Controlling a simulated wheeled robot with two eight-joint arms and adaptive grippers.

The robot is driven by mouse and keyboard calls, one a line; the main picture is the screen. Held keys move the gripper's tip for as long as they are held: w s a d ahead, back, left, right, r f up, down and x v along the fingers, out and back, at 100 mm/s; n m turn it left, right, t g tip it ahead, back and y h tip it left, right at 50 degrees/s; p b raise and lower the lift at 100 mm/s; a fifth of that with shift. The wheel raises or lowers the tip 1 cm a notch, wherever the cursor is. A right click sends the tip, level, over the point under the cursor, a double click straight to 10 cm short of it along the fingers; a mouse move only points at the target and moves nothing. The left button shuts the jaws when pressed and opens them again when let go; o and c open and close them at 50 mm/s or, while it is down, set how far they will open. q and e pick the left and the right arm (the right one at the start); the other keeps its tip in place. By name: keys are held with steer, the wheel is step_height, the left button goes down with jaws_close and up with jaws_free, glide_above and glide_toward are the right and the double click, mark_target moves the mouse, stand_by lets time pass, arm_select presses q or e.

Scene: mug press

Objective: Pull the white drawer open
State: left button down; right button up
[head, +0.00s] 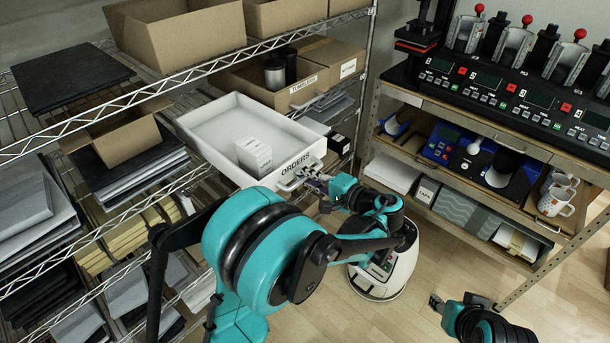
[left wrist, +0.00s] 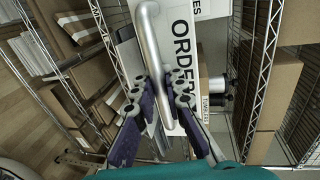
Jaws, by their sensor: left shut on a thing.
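The white drawer (head: 212,124) labelled ORDERS sticks out from the wire shelf in the head view, with its inside showing. A white box (head: 254,156) stands in it near the front. My left gripper (head: 312,176) is at the drawer's front and shut on its metal handle (head: 291,184). In the left wrist view the left gripper (left wrist: 167,95) has its fingers on both sides of the silver handle bar (left wrist: 150,40), beside the drawer's ORDERS front (left wrist: 181,45). My right gripper (head: 437,303) is low at the lower right, away from the drawer; its jaw opening is too small to judge.

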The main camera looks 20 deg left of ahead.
arm_select(q)
steer(key=c, duration=1.8)
jaws_free()
steer(key=shift+c, duration=0.2)
steer(key=shift+d, duration=0.1)
steer(key=v, duration=1.1)
steer(key=shift+s+d, duration=0.25)
steer(key=shift+d, duration=0.05)
steer(key=s+a+f+g+h, duration=0.1)
steer(key=s+a+h, duration=0.1)
steer(key=a+h, duration=0.15)
steer(key=s+a+f+h, duration=0.2)
steer(key=a, duration=0.3)
steer(key=s+d+f+n+t+h, duration=0.1)
steer(key=s+f+n+h, duration=0.3)
steer(key=s+h, duration=0.5)
steer(key=s+t, duration=0.1)
steer(key=s, duration=0.2)
steer(key=shift+s, duration=0.3)
